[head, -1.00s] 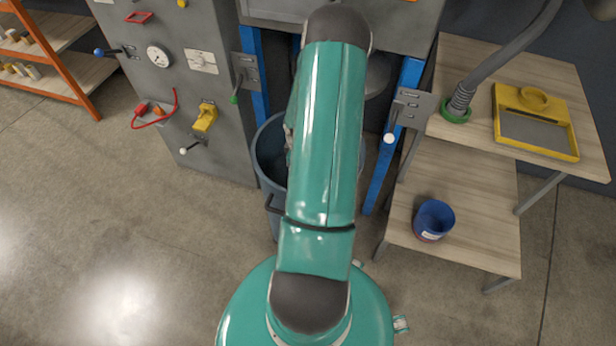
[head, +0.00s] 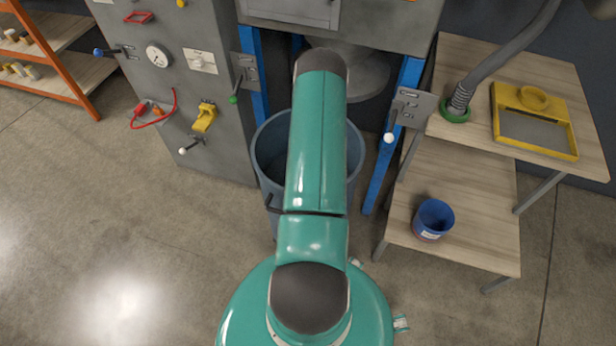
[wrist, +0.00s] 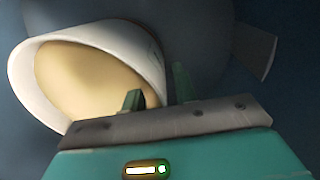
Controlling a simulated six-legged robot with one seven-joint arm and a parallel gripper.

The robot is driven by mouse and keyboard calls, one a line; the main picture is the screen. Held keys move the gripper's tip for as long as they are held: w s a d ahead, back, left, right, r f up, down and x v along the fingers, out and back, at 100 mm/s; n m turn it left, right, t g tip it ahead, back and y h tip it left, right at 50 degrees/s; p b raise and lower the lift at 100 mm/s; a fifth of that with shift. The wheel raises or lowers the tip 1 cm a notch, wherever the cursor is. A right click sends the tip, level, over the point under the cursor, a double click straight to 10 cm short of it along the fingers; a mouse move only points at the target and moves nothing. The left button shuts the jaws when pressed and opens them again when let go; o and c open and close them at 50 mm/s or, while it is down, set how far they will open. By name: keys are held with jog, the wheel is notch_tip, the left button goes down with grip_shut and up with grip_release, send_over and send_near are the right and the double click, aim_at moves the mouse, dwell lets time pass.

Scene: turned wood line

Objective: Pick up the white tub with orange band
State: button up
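The white tub (wrist: 28,78) fills the upper left of the wrist view, tilted, with its mouth toward the camera and a yellowish inside. An orange band does not show. My gripper (wrist: 157,88) is at its right edge. One dark green finger stands inside the mouth and the other just outside the wall, so the rim lies between them. The fingers are apart, and a narrow gap seems to show beside the outer one. In the head view the tub and gripper are hidden by my arm.
A grey-blue bin (head: 268,135) stands behind my arm between blue posts (head: 381,175). On the right, a wooden bench holds a yellow tray (head: 568,135) above and a blue bucket (head: 434,218) on its lower shelf. A grey control cabinet (head: 160,100) stands left. The front left floor is clear.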

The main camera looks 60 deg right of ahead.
jog(key=shift+f, duration=0.25)
grip_shut()
jog(key=shift+d+r, duration=0.1)
dwell(1.2)
